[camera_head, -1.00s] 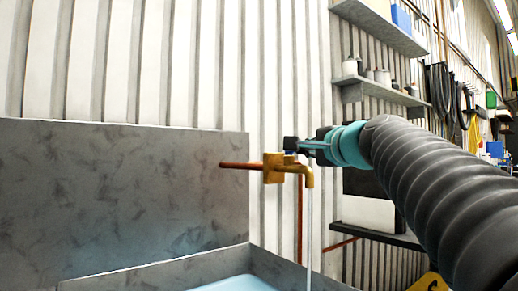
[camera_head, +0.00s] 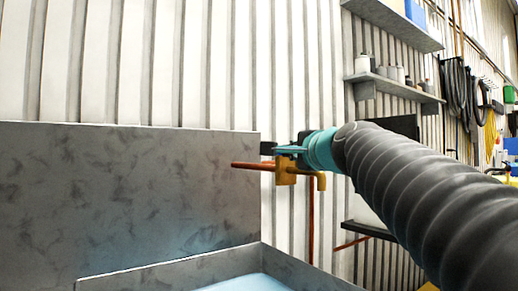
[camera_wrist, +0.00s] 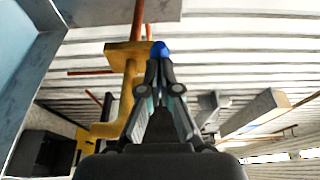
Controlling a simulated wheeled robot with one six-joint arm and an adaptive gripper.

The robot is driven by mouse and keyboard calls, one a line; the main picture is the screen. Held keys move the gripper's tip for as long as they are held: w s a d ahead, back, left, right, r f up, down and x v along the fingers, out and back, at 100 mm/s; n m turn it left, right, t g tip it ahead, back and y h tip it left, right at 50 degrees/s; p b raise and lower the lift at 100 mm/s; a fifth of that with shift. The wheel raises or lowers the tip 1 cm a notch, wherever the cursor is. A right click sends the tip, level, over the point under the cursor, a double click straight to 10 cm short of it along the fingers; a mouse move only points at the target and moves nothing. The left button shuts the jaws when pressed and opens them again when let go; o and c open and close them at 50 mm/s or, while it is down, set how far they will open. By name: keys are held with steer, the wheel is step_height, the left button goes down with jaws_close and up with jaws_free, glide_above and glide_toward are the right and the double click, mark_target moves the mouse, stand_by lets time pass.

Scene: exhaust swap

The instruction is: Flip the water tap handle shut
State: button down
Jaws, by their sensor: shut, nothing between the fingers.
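The brass water tap (camera_head: 286,172) sticks out from the ribbed wall on a copper pipe (camera_head: 250,166), its spout (camera_head: 321,182) bent down. No water stream shows below the spout now. In the wrist view the yellow tap body (camera_wrist: 122,56) lies just left of my fingers. A blue piece (camera_wrist: 160,48), likely the tap handle, shows right at my fingertips; I cannot tell if they touch it. My gripper (camera_head: 270,149) is shut and empty above the tap body; it also shows in the wrist view (camera_wrist: 160,68). The rest of the handle is hidden.
A grey sink with a high back panel (camera_head: 150,200) stands left of and below the tap, with bluish water (camera_head: 255,283) in it. Wall shelves (camera_head: 395,88) with small containers are at the right. Hoses (camera_head: 455,92) hang farther back.

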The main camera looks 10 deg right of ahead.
steer(key=shift+w+a, duration=0.2)
steer(key=shift+a, duration=0.1)
stand_by(0.4)
steer(key=s+a+p, duration=0.1)
steer(key=s+a, duration=0.4)
steer(key=s, duration=0.5)
steer(key=shift+a+r+p, duration=0.15)
steer(key=shift+a+p, duration=0.15)
steer(key=shift+p, duration=0.05)
stand_by(0.5)
steer(key=shift+s, duration=0.1)
